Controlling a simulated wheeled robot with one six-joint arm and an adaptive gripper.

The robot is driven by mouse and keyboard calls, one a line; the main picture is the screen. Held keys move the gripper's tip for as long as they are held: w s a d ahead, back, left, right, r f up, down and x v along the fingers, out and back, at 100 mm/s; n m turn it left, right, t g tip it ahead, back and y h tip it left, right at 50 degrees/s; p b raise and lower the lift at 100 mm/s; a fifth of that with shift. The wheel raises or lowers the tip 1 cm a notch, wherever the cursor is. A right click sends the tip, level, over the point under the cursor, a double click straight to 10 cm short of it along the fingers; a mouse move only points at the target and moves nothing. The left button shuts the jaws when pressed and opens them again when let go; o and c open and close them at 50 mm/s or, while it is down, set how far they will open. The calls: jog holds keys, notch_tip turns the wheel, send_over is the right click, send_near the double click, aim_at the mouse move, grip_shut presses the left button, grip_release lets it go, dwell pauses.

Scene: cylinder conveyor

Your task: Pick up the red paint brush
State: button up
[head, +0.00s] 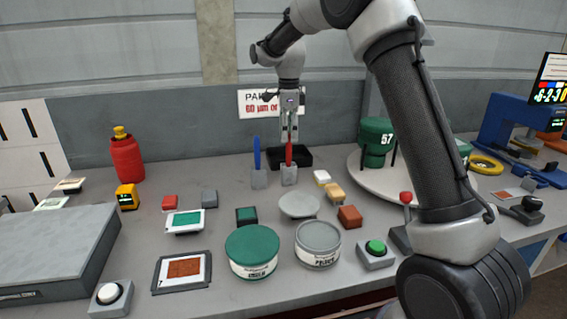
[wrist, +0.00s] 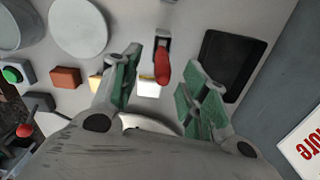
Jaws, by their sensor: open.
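The red paint brush (head: 289,154) stands upright, handle up, in a small grey holder block (head: 289,176) near the back of the table. My gripper (head: 289,130) points down from above, with its fingers around or just over the top of the brush; the head view does not settle the exact height. In the wrist view the red brush (wrist: 162,68) shows between the two green-padded fingers of my gripper (wrist: 163,75). The fingers are apart, with a visible gap on each side of the brush.
A blue brush (head: 257,153) stands in its own block just left. A black tray (head: 305,158) lies close behind the red brush. A grey disc (head: 299,205), paint tins (head: 252,252) and small blocks (head: 349,216) lie in front. A wall sign (head: 258,103) hangs behind.

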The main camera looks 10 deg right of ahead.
aim_at(289, 166)
jog(key=f, duration=0.7)
jog(key=shift+w+d+f, duration=0.15)
jog(key=shift+w+f, duration=0.05)
jog(key=shift+f, duration=0.2)
grip_shut()
